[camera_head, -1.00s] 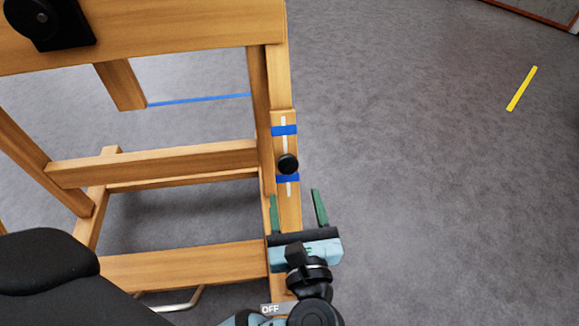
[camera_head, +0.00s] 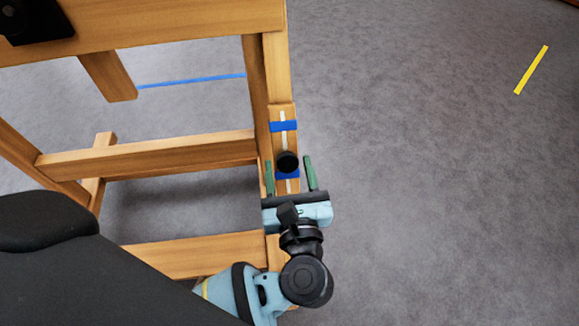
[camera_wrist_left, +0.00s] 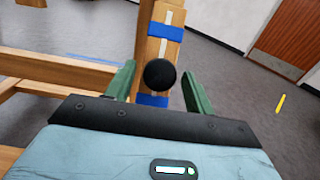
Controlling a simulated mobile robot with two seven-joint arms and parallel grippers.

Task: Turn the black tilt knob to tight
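The black tilt knob (camera_head: 287,161) sits on the upright wooden post of the easel, over a white strip between two blue bands. It also shows in the left wrist view (camera_wrist_left: 160,74), between the green fingers and beyond their tips or level with them. My left gripper (camera_head: 289,160) is open, its two green fingers apart on either side of the post, with the tips close to the knob. I cannot tell whether either finger touches it. It also shows in the left wrist view (camera_wrist_left: 160,75). My right gripper is not in view.
The wooden easel frame (camera_head: 150,153) fills the left, with crossbars and a blue line (camera_head: 190,81) behind it. Open grey floor lies to the right, with a yellow strip (camera_head: 531,69). A brown door (camera_wrist_left: 292,40) stands far off in the left wrist view.

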